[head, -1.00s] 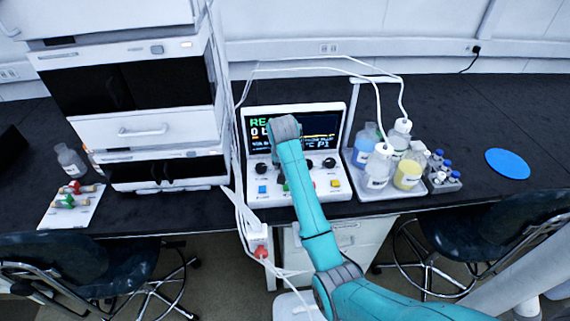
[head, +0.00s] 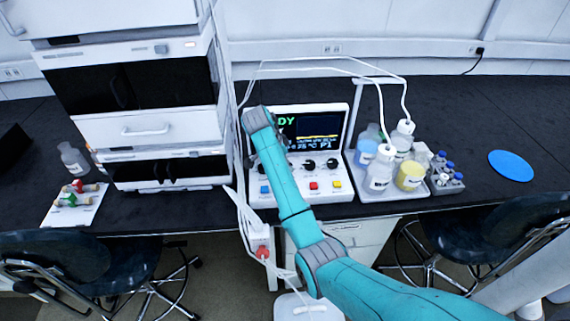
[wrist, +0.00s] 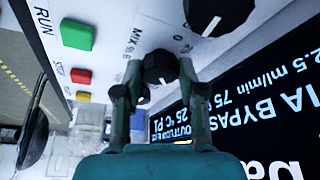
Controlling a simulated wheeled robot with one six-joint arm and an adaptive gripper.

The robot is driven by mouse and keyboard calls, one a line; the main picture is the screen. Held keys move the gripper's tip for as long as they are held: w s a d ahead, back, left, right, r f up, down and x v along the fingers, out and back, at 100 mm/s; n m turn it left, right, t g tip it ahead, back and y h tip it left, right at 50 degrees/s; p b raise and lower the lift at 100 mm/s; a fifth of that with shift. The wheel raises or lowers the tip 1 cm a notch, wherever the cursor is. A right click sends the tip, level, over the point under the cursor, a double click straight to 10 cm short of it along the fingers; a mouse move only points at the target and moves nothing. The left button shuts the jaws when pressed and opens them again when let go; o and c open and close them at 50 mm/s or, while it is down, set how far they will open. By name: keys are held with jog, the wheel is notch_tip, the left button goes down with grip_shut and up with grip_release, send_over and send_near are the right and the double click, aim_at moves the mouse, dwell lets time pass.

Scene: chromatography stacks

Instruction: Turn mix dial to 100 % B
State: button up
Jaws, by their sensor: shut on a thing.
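The mix dial (wrist: 159,67) is a round black knob on the light panel, beside the printed word MIX in the wrist view. A small white mark shows on its lower side. My gripper (wrist: 160,75) has one finger on each side of the dial and is shut on it. The control unit (head: 345,196) stands on the black bench. Its screen (head: 318,127) is partly covered by my arm; in the wrist view it reads upside down, with "2.5 ml/min 75" visible before the edge.
Another black knob (wrist: 220,12) sits close to my gripper. Green (wrist: 77,34), red (wrist: 81,76) and yellow (wrist: 83,97) buttons line the panel. A tray of bottles (head: 390,189) stands right of the unit, with tubes above. A white instrument stack (head: 150,130) stands left.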

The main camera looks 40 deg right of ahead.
jog(key=m+g, duration=0.1)
jog(key=m, duration=0.3)
jog(key=shift+w+m+g+y, duration=0.2)
jog(key=shift+m+g+y, duration=0.2)
dwell(0.4)
jog(key=o, duration=1.1)
jog(key=shift+o, duration=0.2)
